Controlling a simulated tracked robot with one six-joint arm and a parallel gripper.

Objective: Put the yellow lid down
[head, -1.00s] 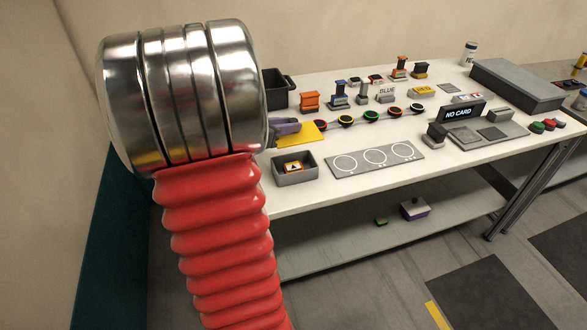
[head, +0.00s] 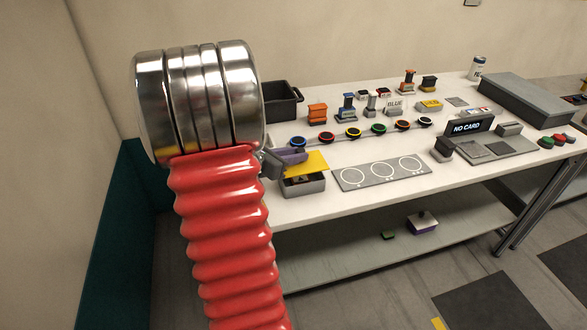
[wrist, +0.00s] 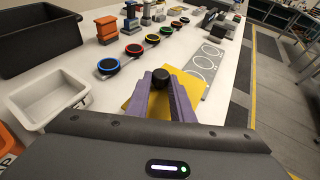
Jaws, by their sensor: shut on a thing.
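The yellow lid (head: 313,161) is a flat square plate with a black knob (wrist: 161,78), clear in the wrist view. My gripper (head: 291,156) has purple fingers, shut on this knob in the wrist view (wrist: 163,92). In the head view the lid overlaps the back of a small grey box (head: 304,188) and appears to be a little above its rim. A strip of the box's dark inside shows below the lid. The box does not show in the wrist view. The exact gap between lid and box is hard to tell.
A black bin (head: 283,98) stands behind. A pale open bin (wrist: 52,97) is left in the wrist view. A row of coloured discs (head: 353,132) lies behind the three-circle plate (head: 383,173). The table's front edge is close to the box.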

